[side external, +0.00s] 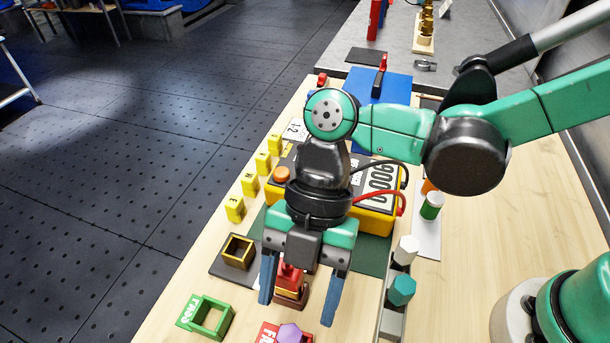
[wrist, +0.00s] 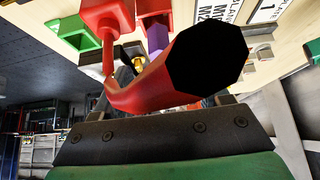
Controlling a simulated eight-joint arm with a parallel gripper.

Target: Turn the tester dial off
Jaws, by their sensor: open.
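The yellow-and-black tester (side external: 372,212) lies on the table behind my gripper, with a large display reading partly visible, a black lead and a red lead. An orange round knob (side external: 282,174) shows at its left end. I cannot tell whether this is the dial, since my wrist covers much of the tester's face. My gripper (side external: 302,288) is open, its blue fingers pointing down in front of the tester. A red-topped part (side external: 289,276) shows between the fingers; I cannot tell whether they touch it. In the wrist view a red body with a black end (wrist: 208,55) fills the middle.
Numbered yellow markers (side external: 234,208) line the table's left edge. A green frame (side external: 212,318), a brass-coloured square holder (side external: 238,252) and a purple piece (side external: 290,336) lie near the front. A rack with white and teal pieces (side external: 402,290) stands right of my gripper. A blue box (side external: 392,88) is behind.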

